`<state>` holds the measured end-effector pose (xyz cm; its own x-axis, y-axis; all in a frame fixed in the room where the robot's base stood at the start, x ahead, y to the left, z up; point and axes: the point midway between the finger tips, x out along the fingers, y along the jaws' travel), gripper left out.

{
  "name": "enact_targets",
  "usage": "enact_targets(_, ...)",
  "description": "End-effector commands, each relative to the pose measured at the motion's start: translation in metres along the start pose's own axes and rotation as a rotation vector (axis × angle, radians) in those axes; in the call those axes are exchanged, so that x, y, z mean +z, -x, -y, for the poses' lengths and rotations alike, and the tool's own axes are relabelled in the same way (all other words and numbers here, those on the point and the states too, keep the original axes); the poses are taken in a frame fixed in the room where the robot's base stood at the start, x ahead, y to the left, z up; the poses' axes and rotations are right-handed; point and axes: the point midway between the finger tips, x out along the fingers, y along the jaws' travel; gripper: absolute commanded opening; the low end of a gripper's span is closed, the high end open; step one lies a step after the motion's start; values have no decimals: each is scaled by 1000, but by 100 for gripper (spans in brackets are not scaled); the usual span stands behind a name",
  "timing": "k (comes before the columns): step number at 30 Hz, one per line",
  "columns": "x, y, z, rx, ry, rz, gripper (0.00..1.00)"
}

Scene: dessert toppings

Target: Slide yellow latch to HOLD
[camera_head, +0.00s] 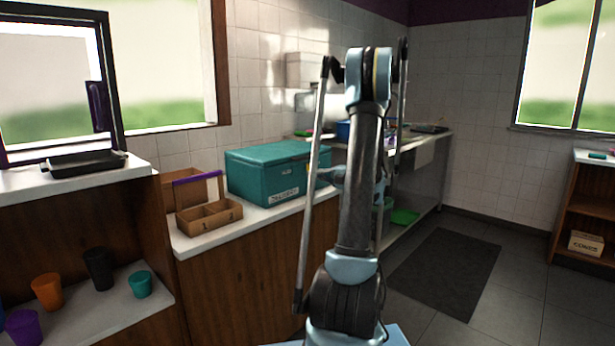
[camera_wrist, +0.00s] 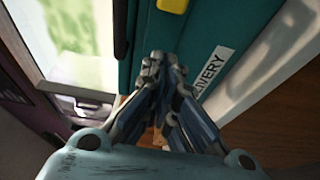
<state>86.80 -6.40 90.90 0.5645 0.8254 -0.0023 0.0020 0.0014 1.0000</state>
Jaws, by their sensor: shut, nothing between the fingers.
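The yellow latch (camera_wrist: 173,5) shows at the top edge of the wrist view, cut off by the frame, on the face of a teal box. The teal box (camera_head: 262,172) stands on the counter in the head view; its face also fills the middle of the wrist view (camera_wrist: 205,35). A white label on it ends in "VERY". My gripper (camera_wrist: 163,62) is shut and empty, its fingertips over the teal face and below the latch in the picture. I cannot tell whether they touch it. No HOLD mark is readable. In the head view my arm hides most of the gripper.
A dark flat pan (camera_head: 85,162) lies on the left shelf unit, with several cups below. A dark mat (camera_head: 445,268) lies on open floor at right.

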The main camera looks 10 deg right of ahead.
Motion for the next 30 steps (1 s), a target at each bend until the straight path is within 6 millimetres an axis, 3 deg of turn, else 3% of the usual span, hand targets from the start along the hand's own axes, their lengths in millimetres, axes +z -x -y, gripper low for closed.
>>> enact_targets(6, 0, 33, 0, 0, 0, 2, 0)
enact_targets(12, 0, 47, 0, 0, 0, 1, 0)
enact_targets(25, 0, 49, -1, 2, 0, 2, 0)
enact_targets(30, 5, 38, -28, 53, -3, 75, 0)
